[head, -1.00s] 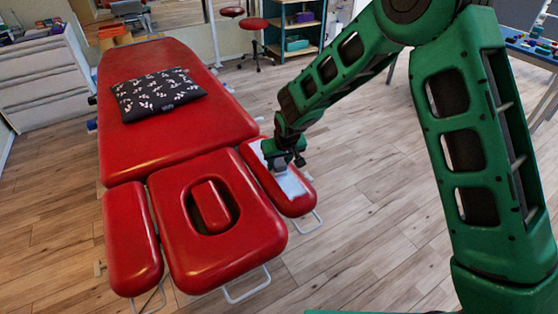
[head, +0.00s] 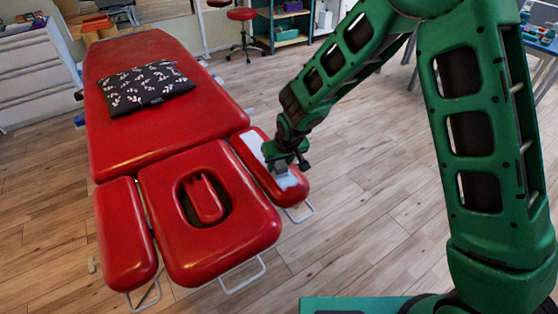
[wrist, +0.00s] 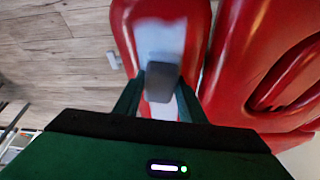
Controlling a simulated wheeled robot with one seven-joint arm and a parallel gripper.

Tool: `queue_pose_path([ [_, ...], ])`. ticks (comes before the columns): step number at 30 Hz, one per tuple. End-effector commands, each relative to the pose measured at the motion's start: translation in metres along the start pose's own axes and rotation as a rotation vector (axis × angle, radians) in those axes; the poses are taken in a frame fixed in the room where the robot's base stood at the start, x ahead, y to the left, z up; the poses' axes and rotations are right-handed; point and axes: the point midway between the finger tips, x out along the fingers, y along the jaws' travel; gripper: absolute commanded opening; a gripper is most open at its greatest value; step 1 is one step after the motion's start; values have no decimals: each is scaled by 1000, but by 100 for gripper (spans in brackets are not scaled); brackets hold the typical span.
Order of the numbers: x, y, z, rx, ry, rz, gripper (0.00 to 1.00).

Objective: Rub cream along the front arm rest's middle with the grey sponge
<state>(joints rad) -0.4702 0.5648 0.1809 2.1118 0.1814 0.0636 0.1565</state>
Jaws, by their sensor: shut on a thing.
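The front arm rest is a red padded pad (head: 250,160) at the right of the table's head end in the head view. It also shows in the wrist view (wrist: 123,20). White cream (head: 288,183) lies in a strip along its middle, and in the wrist view the cream (wrist: 160,37) shows on both sides of the sponge. My gripper (head: 281,163) is over the pad, shut on the grey sponge (wrist: 161,76). The sponge appears to be down on the creamed strip; its underside is hidden.
The red treatment table (head: 160,140) carries a dark patterned cushion (head: 147,88). The face section (head: 245,225) with its opening and the other arm rest (head: 124,235) stand left of my gripper. Wooden floor (head: 350,215) is clear to the right. A stool (head: 240,14) stands behind.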

Motion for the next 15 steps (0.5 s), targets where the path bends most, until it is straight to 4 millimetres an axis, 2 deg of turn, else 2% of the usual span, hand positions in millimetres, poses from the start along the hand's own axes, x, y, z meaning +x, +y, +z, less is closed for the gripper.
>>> queue_pose_path([
  [15,-10,6,28,-1,-11,2,11],
])
